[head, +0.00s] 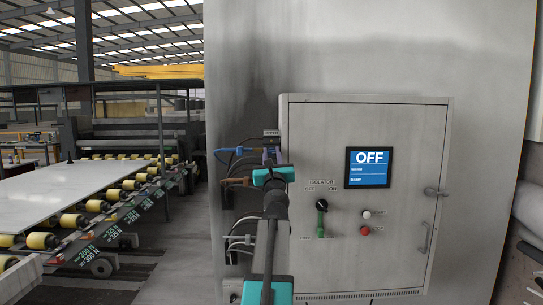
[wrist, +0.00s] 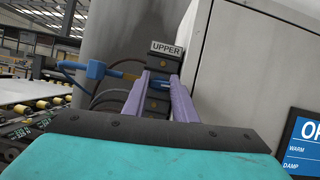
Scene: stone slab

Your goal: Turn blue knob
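A blue T-shaped fitting (wrist: 92,70) with a blue line sticks out left of the cabinet under a sign reading UPPER (wrist: 167,48). It also shows in the head view (head: 228,152). A dark block with a small blue part (wrist: 158,85) sits below the sign; I cannot tell whether that part is the knob. My gripper (wrist: 157,97) has two purple fingers, apart, pointing at this block with one on each side of it in the wrist view. Whether they touch it is unclear. In the head view my gripper (head: 271,155) is at the cabinet's left edge, partly hidden by my arm.
The grey cabinet (head: 400,125) has a screen (head: 367,167) reading OFF. Below are an isolator switch (head: 321,206) and a red button (head: 364,231). A brown fitting (head: 235,182) sits under the blue one. A roller conveyor with a slab (head: 70,195) stands left.

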